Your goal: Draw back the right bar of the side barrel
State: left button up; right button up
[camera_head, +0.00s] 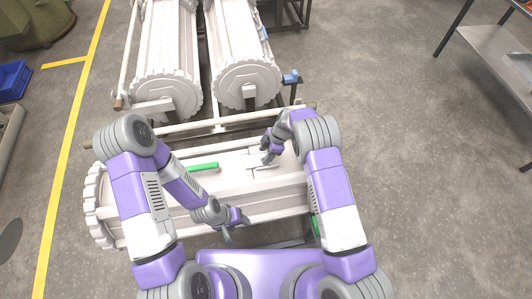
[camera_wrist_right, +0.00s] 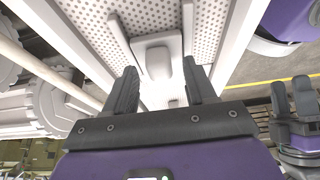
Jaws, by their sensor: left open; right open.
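The white side barrel (camera_head: 150,215) lies crosswise in front of me, with a toothed disc at its left end. A green grip (camera_head: 203,166) shows on its upper face, left of centre. My right gripper (camera_head: 268,157) is open over the upper face, right of that grip. In the right wrist view a pale block with a raised knob (camera_wrist_right: 158,64) lies between and ahead of its fingers (camera_wrist_right: 162,90); contact is unclear. Whether this belongs to the right bar I cannot tell. My left gripper (camera_head: 236,226) is open at the barrel's near side; it also shows at the right wrist view's right edge (camera_wrist_right: 291,97).
Two white barrels (camera_head: 170,50) (camera_head: 240,50) stand behind on a frame. A white rail (camera_head: 220,125) crosses behind the side barrel. Another green part (camera_head: 316,226) shows by my right arm. A metal table (camera_head: 495,50) is at far right; the floor between is clear.

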jog(key=shift+c, duration=0.3)
grip_shut()
jog(key=shift+d, duration=0.1)
jog(key=d, duration=0.2)
jog(key=w+d+b, duration=0.1)
jog(key=d, duration=0.1)
jog(key=shift+d, duration=0.35)
jog(key=shift+o, duration=0.3)
grip_release()
jog(key=shift+r, duration=0.1)
